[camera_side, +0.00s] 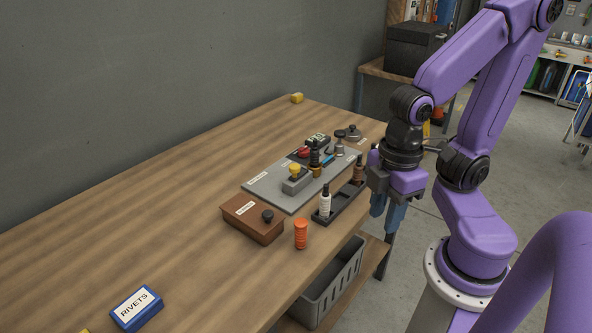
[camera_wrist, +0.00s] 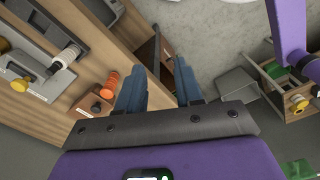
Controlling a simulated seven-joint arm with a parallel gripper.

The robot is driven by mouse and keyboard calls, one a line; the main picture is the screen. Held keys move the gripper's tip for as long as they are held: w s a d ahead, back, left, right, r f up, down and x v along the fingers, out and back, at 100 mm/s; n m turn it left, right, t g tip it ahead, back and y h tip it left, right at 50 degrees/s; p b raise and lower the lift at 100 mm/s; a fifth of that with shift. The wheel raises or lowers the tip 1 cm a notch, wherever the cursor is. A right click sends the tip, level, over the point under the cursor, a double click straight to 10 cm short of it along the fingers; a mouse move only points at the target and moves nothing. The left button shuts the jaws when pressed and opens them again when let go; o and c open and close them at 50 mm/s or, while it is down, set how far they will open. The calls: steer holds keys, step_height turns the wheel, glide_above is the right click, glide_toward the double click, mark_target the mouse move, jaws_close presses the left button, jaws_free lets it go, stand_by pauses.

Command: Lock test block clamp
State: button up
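A grey board (camera_side: 262,183) lies on the wooden table. On its front part sits a grey block with a yellow knob (camera_side: 295,169), which looks like the test block clamp; I cannot tell whether it is locked. In the wrist view a similar block with a yellow end (camera_wrist: 20,84) shows at the far left. My gripper (camera_side: 387,211) hangs to the right of the board, off the table's edge, with its blue fingers pointing down. In the wrist view the fingers (camera_wrist: 159,82) are apart with nothing between them.
A brown box (camera_side: 250,222) with a black knob and an orange ridged cylinder (camera_side: 301,234) stand near the front edge. The table's left is mostly clear, except a blue RIVETS box (camera_side: 136,308).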

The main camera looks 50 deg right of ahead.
steer(key=shift+w+a, duration=0.1)
steer(key=shift+w, duration=0.1)
steer(key=c, duration=0.5)
steer(key=shift+n+h, duration=0.4)
steer(key=shift+h, duration=0.3)
steer(key=w+a, duration=0.1)
steer(key=w, duration=0.2)
steer(key=w+a+r, duration=0.1)
steer(key=w, duration=0.1)
steer(key=w+a, duration=0.1)
steer(key=w, duration=0.2)
steer(key=shift+w+r, duration=0.3)
steer(key=shift+r, duration=0.1)
jaws_close()
steer(key=w+d+n+g+h, duration=0.1)
steer(key=w+d+h, duration=0.2)
steer(key=w, duration=2.1)
steer(key=shift+w+d+n, duration=0.25)
steer(key=shift+d+n, duration=0.05)
steer(key=shift+d, duration=0.4)
